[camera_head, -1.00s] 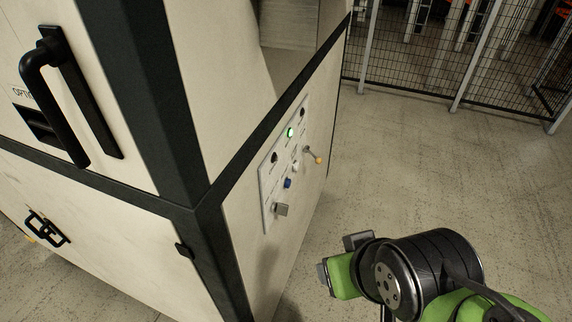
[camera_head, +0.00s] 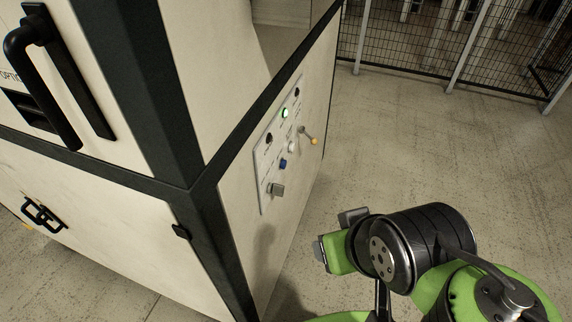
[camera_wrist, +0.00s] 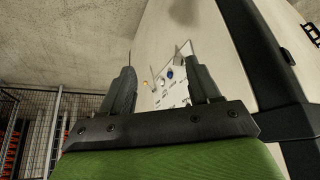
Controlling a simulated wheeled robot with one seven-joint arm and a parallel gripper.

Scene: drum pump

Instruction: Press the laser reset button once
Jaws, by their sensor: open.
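The control panel (camera_head: 262,172) is a pale plate on the cabinet's side. It carries a blue button (camera_head: 283,163), a white button (camera_head: 292,147), a lit green lamp (camera_head: 285,113), black knobs, a grey block-shaped switch (camera_head: 277,190) and a lever with an orange tip (camera_head: 314,141). The labels are too small to read, so I cannot tell which is the laser reset button. My gripper (camera_head: 322,254) is right of and below the panel, apart from it. In the wrist view my gripper (camera_wrist: 158,65) is open and empty, with the blue button (camera_wrist: 169,73) showing between the fingers.
The pale cabinet (camera_head: 100,215) with dark edge frames fills the left, with black handles (camera_head: 45,215) on its front. A wire mesh fence (camera_head: 420,45) stands at the back. The floor (camera_head: 420,140) between cabinet and fence is clear.

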